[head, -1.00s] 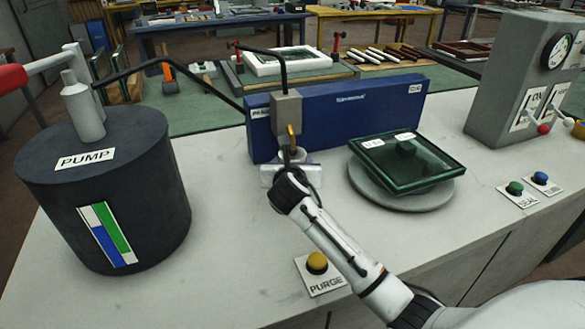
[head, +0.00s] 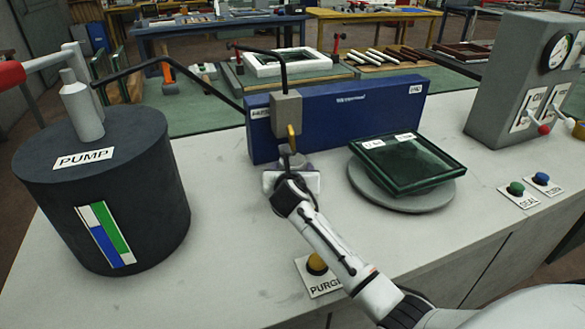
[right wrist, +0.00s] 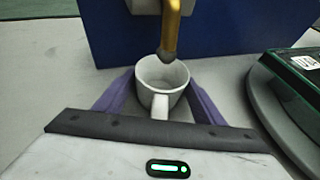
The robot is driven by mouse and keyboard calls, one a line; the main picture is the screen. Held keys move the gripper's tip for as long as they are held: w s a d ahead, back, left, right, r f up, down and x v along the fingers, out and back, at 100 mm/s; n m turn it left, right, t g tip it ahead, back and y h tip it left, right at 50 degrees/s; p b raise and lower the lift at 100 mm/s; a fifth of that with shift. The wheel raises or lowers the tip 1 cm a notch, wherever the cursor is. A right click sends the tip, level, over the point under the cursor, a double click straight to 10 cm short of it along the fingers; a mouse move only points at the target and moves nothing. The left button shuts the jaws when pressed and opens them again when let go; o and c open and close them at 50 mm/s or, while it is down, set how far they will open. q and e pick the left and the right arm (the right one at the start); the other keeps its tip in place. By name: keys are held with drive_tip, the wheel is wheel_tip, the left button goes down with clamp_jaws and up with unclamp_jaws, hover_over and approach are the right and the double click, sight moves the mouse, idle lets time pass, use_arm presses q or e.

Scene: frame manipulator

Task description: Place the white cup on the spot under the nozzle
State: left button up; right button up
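The white cup (right wrist: 150,82) stands upright between the two purple fingers of my right gripper (right wrist: 162,82), its handle toward the palm. Both fingertips appear to touch the cup's sides. The brass nozzle (right wrist: 170,30) hangs above the cup, and its tip overlaps the cup's far rim in the right wrist view. In the head view the nozzle (head: 291,137) is just above my right gripper (head: 293,165), and the cup is mostly hidden there. The spot under the nozzle is hidden by the cup and gripper. My left gripper is not in view.
A blue box (head: 350,115) stands right behind the nozzle. A glass panel (head: 410,163) on a round turntable (head: 405,202) is to the right. A dark pump drum (head: 110,190) stands left. A yellow purge button (head: 317,263) sits beneath my right forearm. The counter between drum and gripper is clear.

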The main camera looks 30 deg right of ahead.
drive_tip(key=shift+o, duration=0.6)
drive_tip(key=shift+r, duration=0.2)
drive_tip(key=p+v, duration=0.1)
drive_tip(key=v, duration=1.1)
drive_tip(key=shift+s+f, duration=0.1)
